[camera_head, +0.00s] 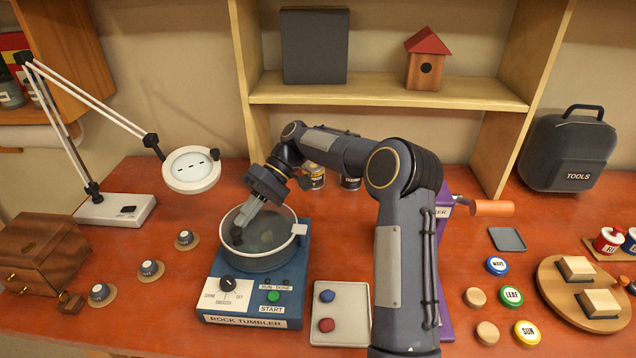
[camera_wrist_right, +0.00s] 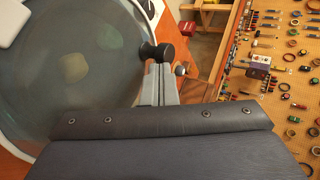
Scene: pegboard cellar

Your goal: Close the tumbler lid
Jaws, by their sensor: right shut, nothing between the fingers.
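The rock tumbler (camera_head: 255,285) is a blue box with a round grey drum (camera_head: 268,262) on top. A clear round lid (camera_head: 265,228) lies over the drum's mouth, with a pale hinge block (camera_head: 299,229) at its right; I cannot tell whether it is fully down. The lid also shows large in the right wrist view (camera_wrist_right: 75,70), with a dark knob (camera_wrist_right: 155,49) at its edge. My right gripper (camera_head: 240,229) is shut and empty, pointing down at the lid's left edge. In the wrist view its fingertips (camera_wrist_right: 160,72) are at the knob; contact is unclear. My left gripper is out of view.
A tray (camera_head: 342,337) with a blue and a red stone sits right of the tumbler. Several small knobs on discs (camera_head: 150,269) lie to the left, near a wooden chest (camera_head: 40,250) and a magnifier lamp (camera_head: 191,169). My right arm crosses the middle, hiding part of a purple box.

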